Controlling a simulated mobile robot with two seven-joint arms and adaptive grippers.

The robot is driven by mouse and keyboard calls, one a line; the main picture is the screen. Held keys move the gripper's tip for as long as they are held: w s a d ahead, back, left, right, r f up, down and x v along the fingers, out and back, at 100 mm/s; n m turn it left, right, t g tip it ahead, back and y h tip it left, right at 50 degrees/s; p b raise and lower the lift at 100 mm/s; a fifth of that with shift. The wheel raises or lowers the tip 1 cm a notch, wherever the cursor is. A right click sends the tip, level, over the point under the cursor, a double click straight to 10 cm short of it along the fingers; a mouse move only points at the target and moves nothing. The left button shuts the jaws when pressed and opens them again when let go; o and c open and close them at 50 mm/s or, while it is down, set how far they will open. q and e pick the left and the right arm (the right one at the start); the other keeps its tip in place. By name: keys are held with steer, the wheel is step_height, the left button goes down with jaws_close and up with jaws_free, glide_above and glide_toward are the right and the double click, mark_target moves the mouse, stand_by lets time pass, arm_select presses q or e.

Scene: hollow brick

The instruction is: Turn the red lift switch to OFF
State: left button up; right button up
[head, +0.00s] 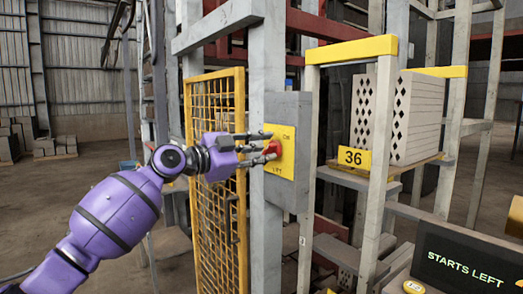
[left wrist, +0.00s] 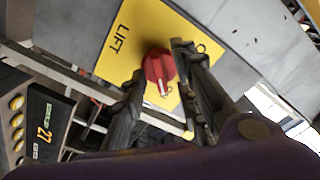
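The red lift switch (head: 274,148) is a round knob on a yellow plate (head: 284,166) marked LIFT, fixed to a grey box (head: 297,110) on a post. In the left wrist view the red knob (left wrist: 158,66) has a white pointer bar aimed at the picture's bottom, slightly right. My left gripper (head: 265,146) is at the plate with its fingers apart, one above and one below the knob. In the left wrist view its fingertips (left wrist: 157,62) flank the knob closely; whether they touch it I cannot tell. My right gripper is not in view.
A yellow mesh gate (head: 215,100) stands left of the box, behind my left arm. A rack with pale hollow bricks (head: 408,115) and a yellow 36 sign (head: 354,158) stands to the right. A dark display (head: 465,262) reading STARTS LEFT is at the lower right.

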arm_select(q)
steer(key=shift+w, duration=0.1)
steer(key=c, duration=0.7)
jaws_close()
